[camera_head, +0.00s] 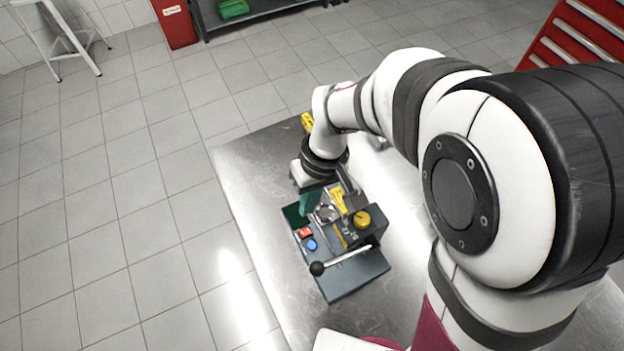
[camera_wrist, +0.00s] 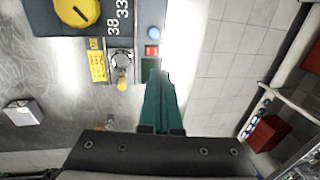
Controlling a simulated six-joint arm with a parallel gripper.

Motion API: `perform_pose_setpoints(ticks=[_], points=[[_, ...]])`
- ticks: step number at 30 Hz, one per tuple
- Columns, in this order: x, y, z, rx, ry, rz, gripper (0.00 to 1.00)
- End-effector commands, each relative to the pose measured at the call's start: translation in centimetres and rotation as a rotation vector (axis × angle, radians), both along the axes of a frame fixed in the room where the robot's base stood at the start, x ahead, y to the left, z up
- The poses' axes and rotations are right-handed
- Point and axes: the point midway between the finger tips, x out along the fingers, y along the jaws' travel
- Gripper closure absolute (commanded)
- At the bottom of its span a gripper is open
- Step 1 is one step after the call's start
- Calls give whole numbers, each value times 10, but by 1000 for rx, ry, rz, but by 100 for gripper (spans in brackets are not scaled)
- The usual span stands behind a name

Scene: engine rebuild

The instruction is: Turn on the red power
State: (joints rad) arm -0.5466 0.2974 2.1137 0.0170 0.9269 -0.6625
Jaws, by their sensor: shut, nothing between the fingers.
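The red power switch (camera_head: 305,232) is a small red block on the dark machine panel, beside a round blue button (camera_head: 311,245). In the wrist view the red switch (camera_wrist: 152,50) lies just beyond the fingertips, with the blue button (camera_wrist: 154,32) past it. My gripper (camera_head: 307,211) has green fingers and is over the panel's far end, close to the switch. In the wrist view my gripper (camera_wrist: 157,72) is shut and empty, its tips short of the red switch. I cannot tell whether the tips touch the panel.
The machine has a yellow knob (camera_head: 362,218), a lever with a black ball (camera_head: 317,268) and a yellow handle (camera_head: 338,200). It stands on a metal table (camera_head: 250,185). A grey block (camera_wrist: 22,112) lies on the table. The tiled floor beyond the table's left edge is clear.

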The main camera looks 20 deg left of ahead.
Motion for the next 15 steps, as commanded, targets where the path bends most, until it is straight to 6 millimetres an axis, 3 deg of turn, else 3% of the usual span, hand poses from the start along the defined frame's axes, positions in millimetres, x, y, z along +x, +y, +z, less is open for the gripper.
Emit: perform_pose_setpoints(ticks=[6, 15], points=[[4, -3, 36, 2, -2, -2, 100], [4, -4, 46, 1, 0, -1, 100]])
